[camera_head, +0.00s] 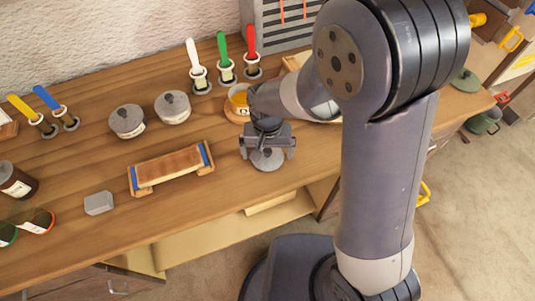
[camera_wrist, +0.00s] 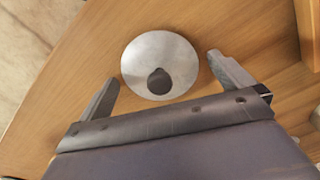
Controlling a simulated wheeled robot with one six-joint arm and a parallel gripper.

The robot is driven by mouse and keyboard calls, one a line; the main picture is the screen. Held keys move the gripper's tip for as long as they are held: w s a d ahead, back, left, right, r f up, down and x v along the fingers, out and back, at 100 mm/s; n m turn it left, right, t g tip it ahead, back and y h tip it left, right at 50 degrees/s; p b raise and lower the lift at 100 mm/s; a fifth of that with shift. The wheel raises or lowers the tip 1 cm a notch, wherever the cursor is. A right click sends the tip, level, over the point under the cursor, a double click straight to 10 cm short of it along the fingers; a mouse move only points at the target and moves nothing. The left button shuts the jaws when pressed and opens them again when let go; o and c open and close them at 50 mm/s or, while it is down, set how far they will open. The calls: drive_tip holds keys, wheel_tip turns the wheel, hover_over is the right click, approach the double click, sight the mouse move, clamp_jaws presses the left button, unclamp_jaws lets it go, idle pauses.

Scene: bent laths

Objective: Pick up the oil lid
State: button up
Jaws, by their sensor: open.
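A round grey metal lid with a dark knob (camera_head: 267,158) lies flat on the wooden workbench near its front edge. I take it to be the oil lid; it also shows in the wrist view (camera_wrist: 160,65), seen from above. My gripper (camera_head: 267,150) is over it in the head view. In the wrist view my gripper (camera_wrist: 165,85) is open, with one finger to the left of the lid and one to the right. The fingers look apart from the lid, and nothing is between them but the lid below. Their exact height above the bench cannot be told.
The workbench (camera_head: 100,175) also holds two lidded grey pots (camera_head: 127,120) (camera_head: 172,107), a wooden rack with a lath block (camera_head: 170,168), a grey block (camera_head: 98,203), and several coloured-handled brushes at the back. An orange-filled cup (camera_head: 239,101) stands just behind my gripper.

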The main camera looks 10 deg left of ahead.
drive_tip(key=c, duration=0.9)
drive_tip(key=shift+r, duration=0.1)
